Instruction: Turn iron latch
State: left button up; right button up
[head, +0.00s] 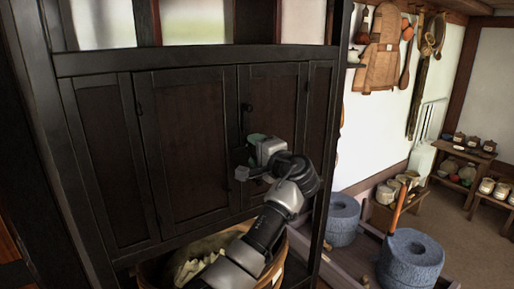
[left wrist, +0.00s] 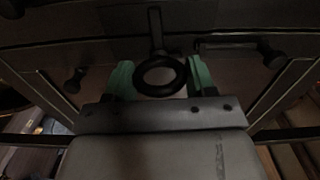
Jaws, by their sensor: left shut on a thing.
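The iron latch shows in the left wrist view as a dark ring (left wrist: 160,92) on a short stem, in front of a dark cabinet door. The ring sits between the two green fingers of my left gripper (left wrist: 160,77), which is shut on it. In the head view my left gripper (head: 247,157) is against the right door of the dark wooden cabinet (head: 190,62), near the seam between the doors. There the gripper hides the ring. My right gripper is in neither view.
A basket (head: 150,270) with pale cloth or sacks stands below the cabinet doors. Two blue-grey quern stones (head: 343,215) (head: 410,262) stand on the right. Shelves with pots (head: 470,150) are at the far right. Some brown floor (head: 450,225) there is clear.

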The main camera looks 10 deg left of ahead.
pick_arm(q)
jog(key=shift+r+m, duration=0.15)
jog(key=shift+m, duration=0.15)
dwell(0.4)
jog(key=o, duration=0.7)
jog(key=shift+o, duration=1.1)
jog(key=shift+w+a, duration=0.1)
jog(key=shift+a, duration=0.05)
jog(key=b+v, duration=0.4)
jog(key=v, duration=0.6)
jog(key=shift+s+d+b, duration=0.25)
jog(key=shift+d+b, duration=0.05)
jog(key=shift+b, duration=0.1)
